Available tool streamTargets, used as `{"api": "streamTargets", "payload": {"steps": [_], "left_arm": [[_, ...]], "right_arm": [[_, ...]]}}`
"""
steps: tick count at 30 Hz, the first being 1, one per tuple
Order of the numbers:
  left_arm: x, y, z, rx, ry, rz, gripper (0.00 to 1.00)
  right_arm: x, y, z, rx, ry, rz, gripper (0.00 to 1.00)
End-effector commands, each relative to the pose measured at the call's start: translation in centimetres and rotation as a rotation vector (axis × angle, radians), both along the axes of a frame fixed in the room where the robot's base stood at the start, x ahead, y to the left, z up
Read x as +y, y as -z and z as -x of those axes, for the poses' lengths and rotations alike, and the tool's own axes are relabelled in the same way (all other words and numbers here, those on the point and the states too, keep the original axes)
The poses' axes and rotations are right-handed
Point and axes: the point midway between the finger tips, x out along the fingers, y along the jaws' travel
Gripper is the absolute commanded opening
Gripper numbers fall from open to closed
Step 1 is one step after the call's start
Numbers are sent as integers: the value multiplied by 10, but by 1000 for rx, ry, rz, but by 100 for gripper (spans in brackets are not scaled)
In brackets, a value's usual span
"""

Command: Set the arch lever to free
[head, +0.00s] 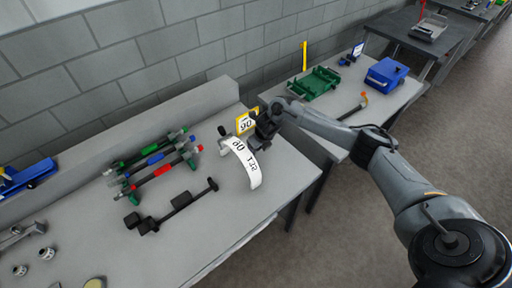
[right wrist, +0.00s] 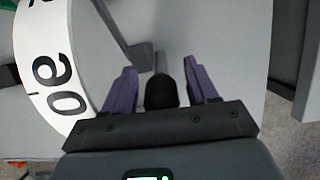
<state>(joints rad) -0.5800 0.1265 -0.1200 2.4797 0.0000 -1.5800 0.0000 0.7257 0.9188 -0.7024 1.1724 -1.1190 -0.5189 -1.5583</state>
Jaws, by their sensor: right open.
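The arch (head: 248,167) is a curved white band on the near bench, printed with "SET" and a number like 90. It also shows at the left of the right wrist view (right wrist: 52,78). My right gripper (head: 262,138) is over the bench beside the arch. In the right wrist view its two purple fingers (right wrist: 161,88) are open. A dark rounded lever knob (right wrist: 161,92) with a thin grey rod sits between them, with a gap on each side. The lever's base is hidden. My left gripper is not in view.
A yellow-edged sign (head: 246,121) stands behind the arch. A rack with coloured bars (head: 153,160) and a black bar-shaped tool (head: 180,203) lie to its left. A second bench carries a green tray (head: 314,83) and a blue box (head: 387,73). The near bench's front edge is clear.

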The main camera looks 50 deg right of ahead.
Motion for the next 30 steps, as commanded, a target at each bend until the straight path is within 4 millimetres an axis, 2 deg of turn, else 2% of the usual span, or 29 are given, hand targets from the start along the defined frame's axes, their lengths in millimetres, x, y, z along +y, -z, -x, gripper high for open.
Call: {"api": "streamTargets", "payload": {"steps": [15,21,30], "left_arm": [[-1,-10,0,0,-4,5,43],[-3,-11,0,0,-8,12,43],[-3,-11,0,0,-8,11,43]], "right_arm": [[4,-77,26,-1,-2,3,58],[5,-92,31,0,-1,1,58],[6,-95,33,1,-1,1,58]]}}
